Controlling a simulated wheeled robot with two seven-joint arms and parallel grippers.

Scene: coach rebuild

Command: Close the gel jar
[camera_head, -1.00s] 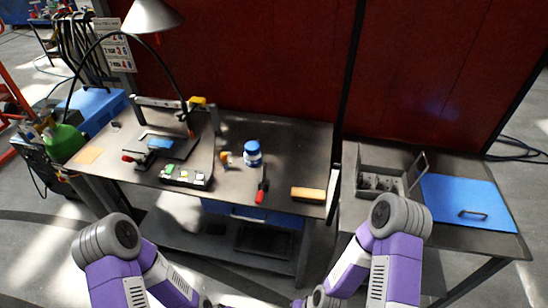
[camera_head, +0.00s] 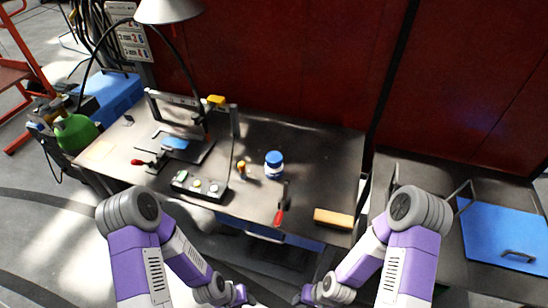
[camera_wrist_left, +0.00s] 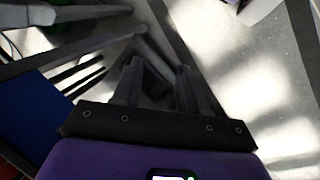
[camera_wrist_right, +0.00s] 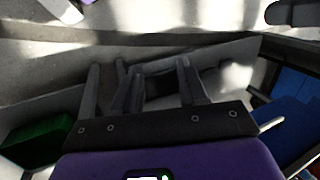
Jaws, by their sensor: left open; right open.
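The gel jar (camera_head: 274,165) stands upright on the dark workbench top, right of the middle, in the head view. It shows a blue top and a pale band; I cannot tell whether the blue lid sits tight. My left gripper (camera_wrist_left: 157,72) is open and empty in its wrist view. My right gripper (camera_wrist_right: 158,72) is open and empty in its wrist view. In the head view both grippers are low at the bottom edge, in front of the bench and well apart from the jar. Neither wrist view shows the jar.
On the workbench (camera_head: 320,160) are a red-handled tool (camera_head: 281,206), an orange-tan block (camera_head: 333,218), a switch box (camera_head: 200,186) and a small orange-capped item (camera_head: 241,170) beside the jar. A lamp (camera_head: 168,10) hangs over the left. A second table with a blue panel (camera_head: 505,235) stands right.

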